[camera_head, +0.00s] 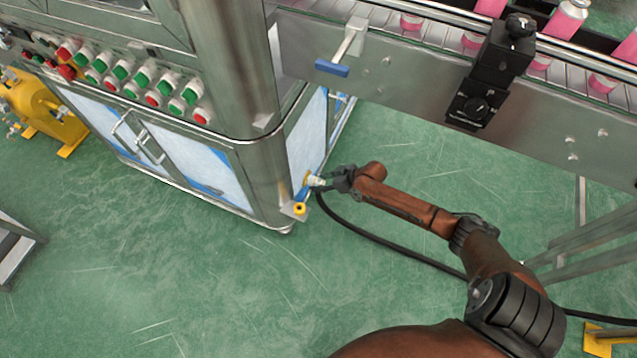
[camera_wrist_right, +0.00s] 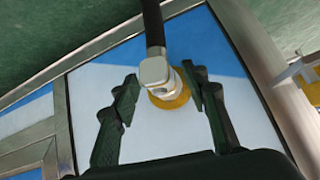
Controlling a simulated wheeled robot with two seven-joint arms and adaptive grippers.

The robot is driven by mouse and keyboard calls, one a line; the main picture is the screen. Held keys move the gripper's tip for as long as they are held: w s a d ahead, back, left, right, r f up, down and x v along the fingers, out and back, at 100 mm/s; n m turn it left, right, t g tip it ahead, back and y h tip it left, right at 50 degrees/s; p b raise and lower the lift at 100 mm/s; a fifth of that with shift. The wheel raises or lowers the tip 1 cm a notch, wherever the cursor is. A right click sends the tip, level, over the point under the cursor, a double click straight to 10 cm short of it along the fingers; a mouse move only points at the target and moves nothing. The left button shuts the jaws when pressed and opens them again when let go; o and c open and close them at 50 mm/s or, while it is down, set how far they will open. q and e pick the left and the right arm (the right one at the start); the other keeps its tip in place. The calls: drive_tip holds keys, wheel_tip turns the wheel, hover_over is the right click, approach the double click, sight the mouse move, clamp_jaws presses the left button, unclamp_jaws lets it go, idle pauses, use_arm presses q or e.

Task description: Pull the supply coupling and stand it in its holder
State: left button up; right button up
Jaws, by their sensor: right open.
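The supply coupling (camera_head: 317,182) is a small pale metal fitting at a yellow port on the side panel of the machine cabinet. In the right wrist view the coupling (camera_wrist_right: 155,72) sits against the yellow ring (camera_wrist_right: 172,92), with a black hose (camera_wrist_right: 153,22) leading away from it. My right gripper (camera_head: 334,181) is at the coupling. In the wrist view its two fingers (camera_wrist_right: 162,88) are spread on either side of the coupling, with gaps visible. A small bracket with a yellow ring (camera_head: 299,208), apparently the holder, sits low on the cabinet corner. My left gripper is out of view.
The hose (camera_head: 385,240) runs along the green floor (camera_head: 220,280) to the right. The steel cabinet (camera_head: 265,170) stands left of the gripper. A conveyor (camera_head: 420,85) with pink-marked cans and a black knobbed device (camera_head: 490,75) is above it. The floor in front is clear.

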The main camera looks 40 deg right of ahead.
idle(0.8)
drive_tip(key=shift+c, duration=0.2)
drive_tip(key=shift+d, duration=0.2)
clamp_jaws()
drive_tip(key=shift+w+r, duration=0.1)
drive_tip(key=shift+d, duration=0.2)
drive_tip(key=shift+s+d+p, duration=0.25)
drive_tip(key=shift+s+p, duration=0.15)
drive_tip(key=shift+s, duration=0.55)
drive_tip(key=shift+s+d+p, duration=0.25)
drive_tip(key=shift+s+d, duration=0.05)
drive_tip(key=shift+s, duration=0.65)
drive_tip(key=shift+s+d+p, duration=0.2)
drive_tip(key=shift+s+d, duration=0.05)
drive_tip(key=shift+s, duration=0.65)
